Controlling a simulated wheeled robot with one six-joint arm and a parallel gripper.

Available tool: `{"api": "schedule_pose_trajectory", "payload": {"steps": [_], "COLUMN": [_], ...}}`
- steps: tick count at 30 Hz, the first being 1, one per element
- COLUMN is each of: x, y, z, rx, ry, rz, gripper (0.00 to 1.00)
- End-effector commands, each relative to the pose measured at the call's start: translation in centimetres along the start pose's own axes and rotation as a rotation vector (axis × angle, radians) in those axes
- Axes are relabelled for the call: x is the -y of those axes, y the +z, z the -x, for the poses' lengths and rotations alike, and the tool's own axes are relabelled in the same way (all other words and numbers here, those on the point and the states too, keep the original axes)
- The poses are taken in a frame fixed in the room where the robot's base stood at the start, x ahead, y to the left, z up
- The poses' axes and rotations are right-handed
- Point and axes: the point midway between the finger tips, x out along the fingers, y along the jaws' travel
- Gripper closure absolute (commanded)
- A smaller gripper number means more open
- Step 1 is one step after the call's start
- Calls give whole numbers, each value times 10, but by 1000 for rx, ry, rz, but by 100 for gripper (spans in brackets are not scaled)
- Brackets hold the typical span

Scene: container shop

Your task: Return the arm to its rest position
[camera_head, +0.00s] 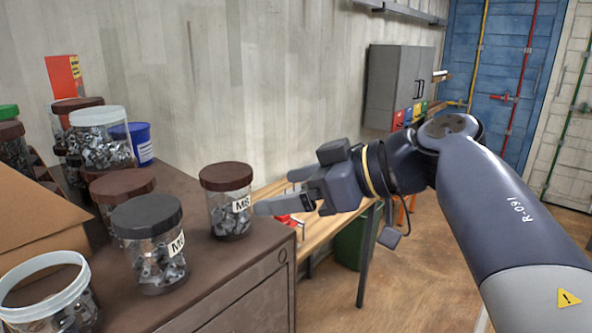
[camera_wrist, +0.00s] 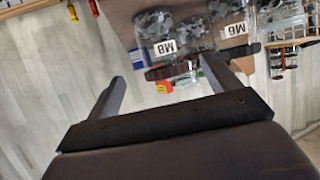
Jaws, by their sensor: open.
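My gripper (camera_head: 277,192) is open and empty. In the head view its fingers reach left toward a clear jar with a brown lid (camera_head: 228,199), marked M8, on the brown cabinet top. The fingertips are close to the jar's right side, and I see nothing between them. My arm stretches in from the right. In the wrist view the two fingers (camera_wrist: 165,85) stand apart, and the M8 jar (camera_wrist: 157,32) and a jar marked M6 (camera_wrist: 230,30) show beyond them, upside down.
The brown cabinet (camera_head: 255,290) carries several jars, including a black-lidded jar (camera_head: 150,245), an open white-rimmed jar (camera_head: 45,290), and a blue tub (camera_head: 140,145). A cardboard box (camera_head: 35,215) stands at left. A wooden bench (camera_head: 335,230) is behind my gripper. A grey wall cabinet (camera_head: 395,85) hangs beyond.

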Motion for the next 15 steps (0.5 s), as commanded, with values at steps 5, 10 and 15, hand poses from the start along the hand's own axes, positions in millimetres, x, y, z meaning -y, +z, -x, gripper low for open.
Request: {"api": "schedule_pose_trajectory", "payload": {"steps": [5,10,15], "x": [1,1,1], "y": [0,0,0], "z": [-21,-47,-75], "rx": [0,1,1], "ry": [-6,-6,-5], "rz": [0,-1,-1], "gripper": [16,16,16]}}
